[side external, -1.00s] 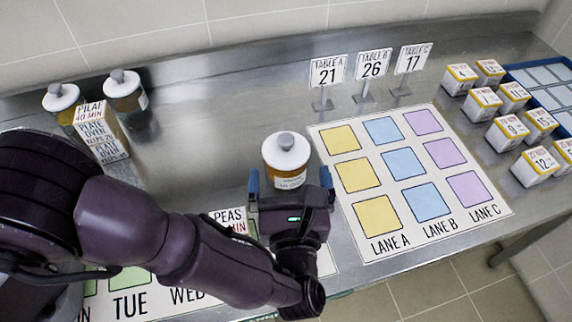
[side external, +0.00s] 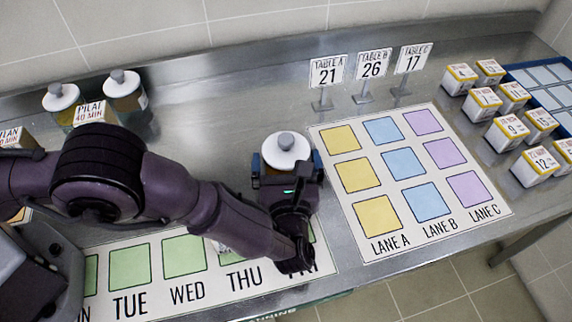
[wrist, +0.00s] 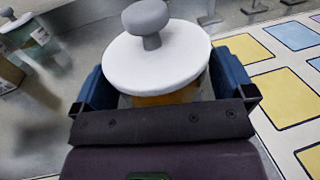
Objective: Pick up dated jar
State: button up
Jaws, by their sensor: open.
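The jar (side external: 286,146) with a white lid and grey knob stands upright on the steel counter, left of the lane mat. Its label is hidden behind my gripper now. My gripper (side external: 286,164) is open, with its blue fingers on either side of the jar. In the wrist view the jar's lid (wrist: 156,62) fills the space between the fingers (wrist: 165,85), with some amber body below it. I cannot tell whether the fingers touch the jar.
The lane mat (side external: 408,158) with coloured squares lies to the right, number signs (side external: 374,64) behind it. Small boxes (side external: 506,132) stand at far right. Two similar jars (side external: 62,100) and a PILAF box (side external: 96,112) stand at left. A weekday mat (side external: 207,262) lies in front.

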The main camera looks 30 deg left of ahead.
jog(key=c, duration=1)
jog(key=shift+r, duration=0.1)
